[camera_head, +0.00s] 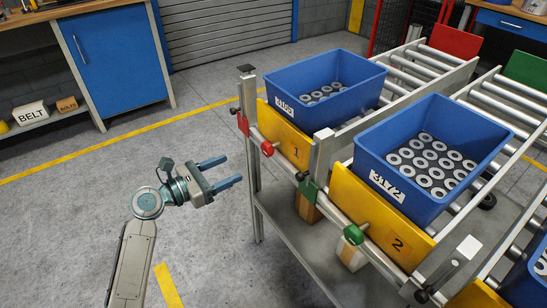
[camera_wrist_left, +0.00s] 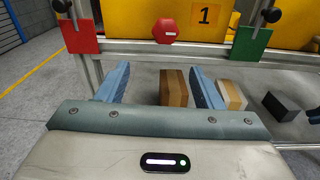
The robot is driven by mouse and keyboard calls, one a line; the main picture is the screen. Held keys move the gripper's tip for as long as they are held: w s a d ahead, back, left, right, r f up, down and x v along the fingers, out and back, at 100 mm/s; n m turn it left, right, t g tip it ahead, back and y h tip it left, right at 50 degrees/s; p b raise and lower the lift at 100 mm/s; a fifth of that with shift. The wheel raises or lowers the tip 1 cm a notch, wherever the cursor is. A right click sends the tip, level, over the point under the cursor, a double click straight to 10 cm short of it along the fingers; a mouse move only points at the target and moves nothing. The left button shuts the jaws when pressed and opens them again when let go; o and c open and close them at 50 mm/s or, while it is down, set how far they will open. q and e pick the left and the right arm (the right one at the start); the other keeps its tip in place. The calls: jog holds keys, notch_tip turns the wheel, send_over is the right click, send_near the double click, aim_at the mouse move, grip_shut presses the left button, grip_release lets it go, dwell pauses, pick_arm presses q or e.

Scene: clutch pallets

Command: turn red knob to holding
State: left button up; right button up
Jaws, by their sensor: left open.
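The red knob (camera_head: 267,148) sits on the front rail of the roller rack, below the yellow plate marked 1 (camera_head: 284,135). In the left wrist view the knob (camera_wrist_left: 164,31) is a red hexagon with a small white bar, upper centre, beyond the fingertips. A red plate (camera_wrist_left: 80,33) is left of it and a green plate (camera_wrist_left: 251,44) is right of it. My left gripper (camera_head: 228,171) is open and empty, left of the rack and apart from the knob. Its two blue fingers also show in the left wrist view (camera_wrist_left: 158,80). My right gripper is not in view.
Blue bins (camera_head: 325,80) and (camera_head: 432,153) with grey rings stand on the rollers. A green knob (camera_head: 354,234) is on the rail by plate 2. Boxes (camera_wrist_left: 174,87) lie on the lower shelf. Floor left of the rack is clear.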

aim_at(264, 150)
pick_arm(q)
jog(key=shift+h, duration=0.4)
jog(key=w+d, duration=0.1)
jog(key=w+d+r, duration=0.1)
jog(key=d, duration=0.1)
jog(key=w+d, duration=0.1)
jog(key=d, duration=0.1)
jog(key=shift+w+d+r, duration=0.15)
jog(key=shift+d+r, duration=0.05)
jog(key=shift+r, duration=0.1)
jog(key=b+x, duration=0.1)
jog(key=x, duration=0.2)
jog(key=shift+w+d, duration=0.25)
jog(key=shift+d, duration=0.05)
jog(key=shift+w+d, duration=0.3)
jog(key=shift+d, duration=0.15)
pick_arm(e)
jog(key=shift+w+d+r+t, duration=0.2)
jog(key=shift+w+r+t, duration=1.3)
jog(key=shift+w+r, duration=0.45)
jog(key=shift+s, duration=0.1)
pick_arm(q)
grip_shut()
